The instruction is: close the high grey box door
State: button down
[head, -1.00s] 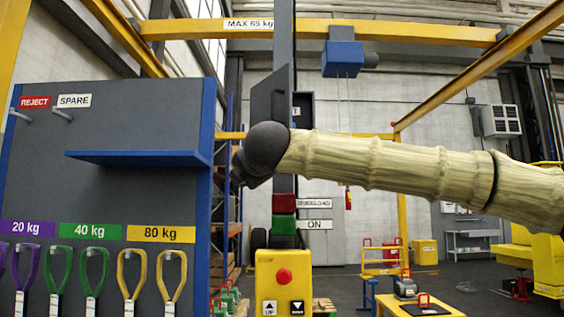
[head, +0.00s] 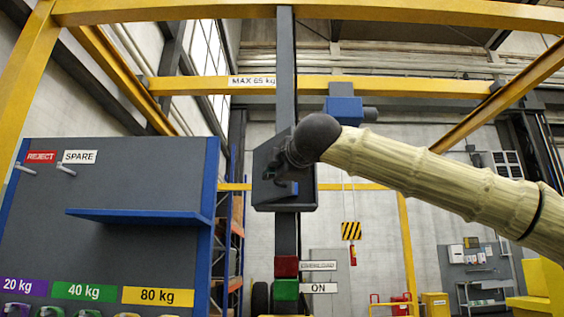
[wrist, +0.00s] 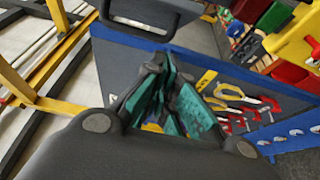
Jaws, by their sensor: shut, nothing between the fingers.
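The high grey box (head: 307,190) is fixed to the dark column in the head view. Its dark door (head: 263,160) shows as a slanted panel on the left side and looks swung out from the box. My gripper (head: 272,176) is in front of the door and box and hides part of both. Whether it touches the door cannot be told. In the wrist view the teal-padded fingers (wrist: 165,97) are together with nothing between them. A dark rimmed part shows at the top edge there; I cannot tell if it is the door.
Red and green indicators (head: 286,279) sit lower on the column. A grey panel with a blue shelf (head: 140,214) stands at the left. A striped hook block (head: 351,231) hangs right of the column. Tools on a blue-edged board (wrist: 235,100) lie below in the wrist view.

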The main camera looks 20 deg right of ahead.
jog(key=w+d+p, duration=0.1)
jog(key=w, duration=0.1)
jog(key=w+d+p, duration=0.1)
jog(key=d, duration=0.1)
jog(key=shift+w+d+p, duration=0.2)
jog(key=shift+w+p, duration=0.15)
jog(key=shift+p, duration=0.05)
jog(key=shift+d, duration=0.15)
jog(key=shift+w+d, duration=0.1)
jog(key=shift+d, duration=0.05)
